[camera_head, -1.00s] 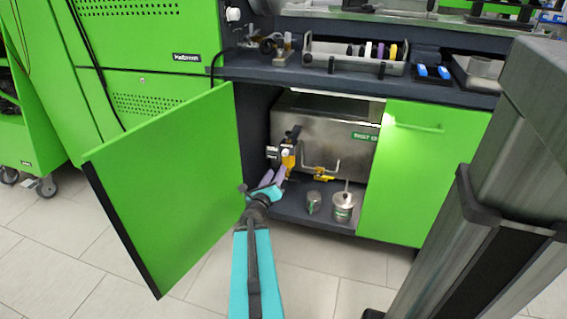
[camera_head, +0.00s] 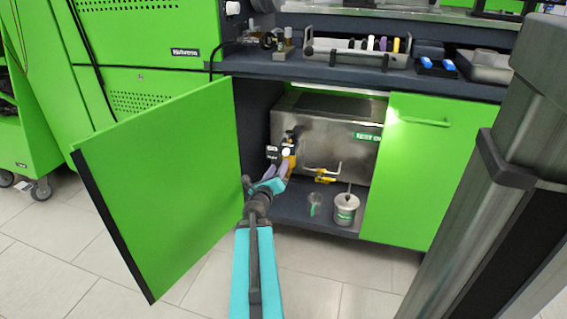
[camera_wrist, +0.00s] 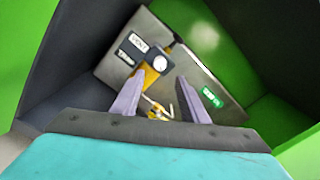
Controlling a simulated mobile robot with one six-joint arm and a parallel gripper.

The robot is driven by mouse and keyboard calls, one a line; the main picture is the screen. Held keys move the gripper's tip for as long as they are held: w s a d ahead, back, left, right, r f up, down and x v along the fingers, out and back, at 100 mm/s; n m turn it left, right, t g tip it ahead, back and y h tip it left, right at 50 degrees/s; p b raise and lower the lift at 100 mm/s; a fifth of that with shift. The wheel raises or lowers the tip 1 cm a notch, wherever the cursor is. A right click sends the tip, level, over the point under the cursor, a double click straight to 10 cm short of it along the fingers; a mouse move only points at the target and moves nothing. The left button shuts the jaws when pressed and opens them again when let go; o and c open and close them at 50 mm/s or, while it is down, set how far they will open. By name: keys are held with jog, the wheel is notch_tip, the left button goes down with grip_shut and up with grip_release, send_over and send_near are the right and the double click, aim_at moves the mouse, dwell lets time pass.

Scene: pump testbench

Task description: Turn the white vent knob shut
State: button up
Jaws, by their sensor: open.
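The white vent knob (camera_wrist: 160,64) is a small round knob on a dark mount at the tank's front, near a yellow part (camera_wrist: 150,78). It shows small in the head view (camera_head: 286,152). My gripper (camera_wrist: 161,78) has two purple fingers, spread apart and empty. In the wrist view the knob lies between and just beyond the fingertips. In the head view my gripper (camera_head: 281,170) is just below the knob inside the cabinet. I cannot tell whether the fingers touch the knob or how far it is turned.
The steel tank (camera_head: 325,130) stands in the open cabinet. Below it are a yellow valve (camera_head: 324,175), a clear cup (camera_head: 314,205) and a metal can (camera_head: 346,210). The open green door (camera_head: 160,185) stands left of my arm; a closed door (camera_head: 430,170) is right.

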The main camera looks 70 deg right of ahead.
aim_at(285, 154)
jog(key=shift+d+f+b, duration=0.1)
jog(key=shift+d+b, duration=0.15)
jog(key=shift+b, duration=0.3)
jog(key=shift+w+d+b, duration=0.15)
jog(key=shift+d+b, duration=0.35)
jog(key=shift+d, duration=1.6)
jog(key=shift+w+d+b, duration=0.1)
jog(key=shift+d+b, duration=0.35)
jog(key=shift+d, duration=1.6)
jog(key=shift+c, duration=0.2)
